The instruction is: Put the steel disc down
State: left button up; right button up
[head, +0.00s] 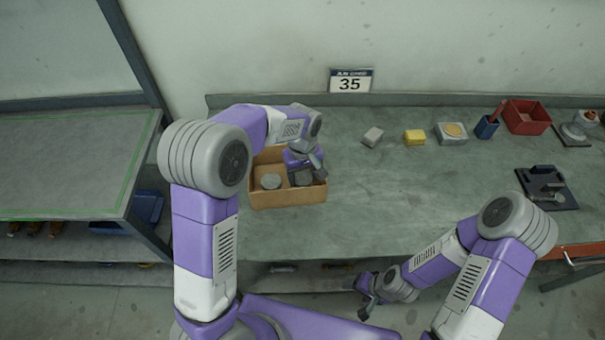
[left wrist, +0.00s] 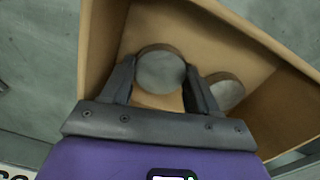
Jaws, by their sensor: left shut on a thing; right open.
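My left gripper (head: 304,178) is inside the tan box (head: 288,197), in its right part. In the left wrist view its two fingers (left wrist: 160,85) are on either side of a round grey steel disc (left wrist: 160,69), shut on it. The disc is low in the box; I cannot tell if it touches the floor. A second grey disc (head: 271,181) lies in the left part of the box, and it also shows in the left wrist view (left wrist: 226,90). My right gripper (head: 367,297) is open and empty, in front of the bench's front edge.
The box stands on a grey-green bench (head: 400,190). Toward the back are a small grey block (head: 372,137), a yellow block (head: 414,137), a pad with a yellow round (head: 452,131), a blue cup (head: 487,127) and a red bin (head: 527,117). The middle of the bench is clear.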

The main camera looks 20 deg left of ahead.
aim_at(303, 177)
pick_arm(q)
jog(key=shift+f, duration=0.1)
jog(key=o, duration=1.1)
jog(key=shift+c, duration=0.2)
notch_tip(303, 177, up, 8)
jog(key=shift+f+p, duration=0.1)
jog(key=shift+p, duration=0.8)
